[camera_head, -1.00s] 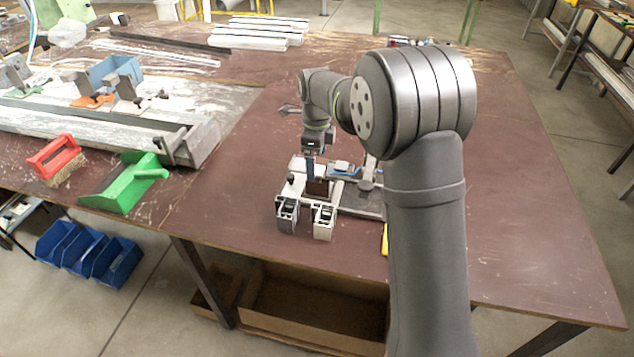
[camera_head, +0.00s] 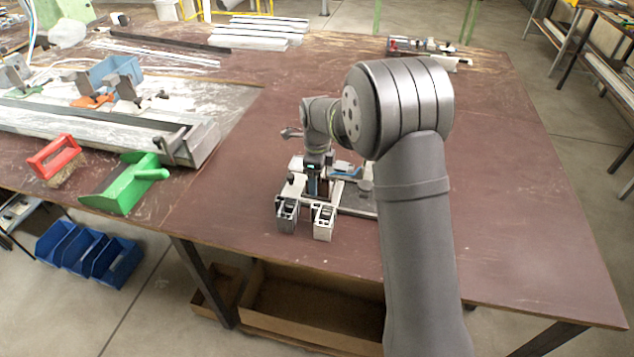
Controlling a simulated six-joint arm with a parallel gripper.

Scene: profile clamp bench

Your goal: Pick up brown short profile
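My gripper (camera_head: 316,174) points down at the profile clamp fixture (camera_head: 345,196) near the front of the brown table. Its fingers are small and partly hidden among the clamp parts, so I cannot tell how far apart they are. A small dark brown piece, likely the brown short profile (camera_head: 321,189), shows at the fingers, between the light metal parts of the fixture. I cannot tell whether the fingers touch it. Two light profile ends (camera_head: 323,222) face the front edge. My arm covers the fixture's right side.
A green dustpan (camera_head: 127,186) and a red-handled brush (camera_head: 56,158) lie at the left. A metal rail with clamps (camera_head: 185,146) lies behind them. Another clamp fixture (camera_head: 425,47) stands at the back. The table right of my arm (camera_head: 520,220) is clear.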

